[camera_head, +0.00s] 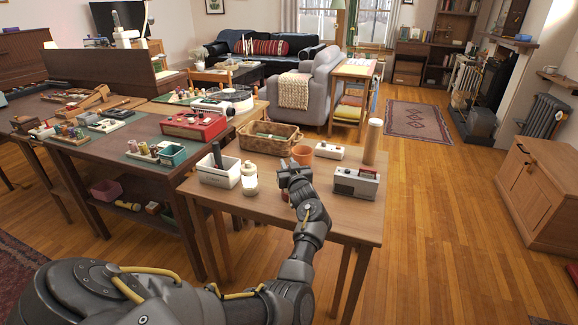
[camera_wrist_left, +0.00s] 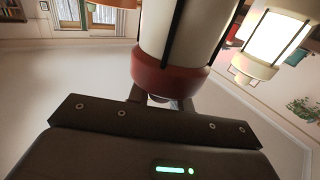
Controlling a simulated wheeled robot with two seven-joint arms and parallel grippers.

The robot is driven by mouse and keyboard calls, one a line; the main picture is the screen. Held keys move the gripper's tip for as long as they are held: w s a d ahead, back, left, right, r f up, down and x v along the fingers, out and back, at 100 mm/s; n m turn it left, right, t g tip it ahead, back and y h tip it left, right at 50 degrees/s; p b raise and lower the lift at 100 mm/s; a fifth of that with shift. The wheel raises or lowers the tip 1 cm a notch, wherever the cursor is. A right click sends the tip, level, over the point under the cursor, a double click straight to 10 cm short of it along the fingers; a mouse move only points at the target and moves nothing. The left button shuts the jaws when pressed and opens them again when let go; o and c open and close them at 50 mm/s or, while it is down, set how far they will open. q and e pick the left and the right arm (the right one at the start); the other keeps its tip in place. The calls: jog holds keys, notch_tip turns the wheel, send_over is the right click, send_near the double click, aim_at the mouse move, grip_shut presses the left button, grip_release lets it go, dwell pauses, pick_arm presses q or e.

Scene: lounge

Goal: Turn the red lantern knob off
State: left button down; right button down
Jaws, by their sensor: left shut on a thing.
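The red lantern (camera_wrist_left: 172,75) fills the upper middle of the left wrist view, with a red-brown band and pale panels between dark bars. Its panels look dull, not glowing. My left gripper (camera_head: 292,170) is over the near wooden table in the head view. In the left wrist view its two fingers (camera_wrist_left: 161,100) are closed on a small knob (camera_wrist_left: 160,99) at the red band; the fingers hide most of the knob. In the head view I cannot make out the red lantern at the gripper. A second, cream lantern (camera_head: 249,179) glows to the left; it also shows in the left wrist view (camera_wrist_left: 275,40).
The near table (camera_head: 340,217) also bears a white bin (camera_head: 217,173), an orange pot (camera_head: 302,154), a wicker basket (camera_head: 268,140), a grey radio-like box (camera_head: 356,184) and a tall wooden cylinder (camera_head: 373,142). Open floor lies to the right.

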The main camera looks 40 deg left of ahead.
pick_arm(q)
jog(key=shift+n+g, duration=0.3)
jog(key=shift+g, duration=0.1)
pick_arm(e)
jog(key=shift+w+a+r, duration=0.15)
jog(key=shift+w+r, duration=0.1)
jog(key=shift+w, duration=0.1)
pick_arm(q)
jog(key=shift+y, duration=0.3)
pick_arm(e)
jog(key=shift+w+r, duration=0.1)
jog(key=shift+w, duration=0.05)
pick_arm(q)
jog(key=c, duration=1.3)
grip_release()
jog(key=shift+o, duration=0.2)
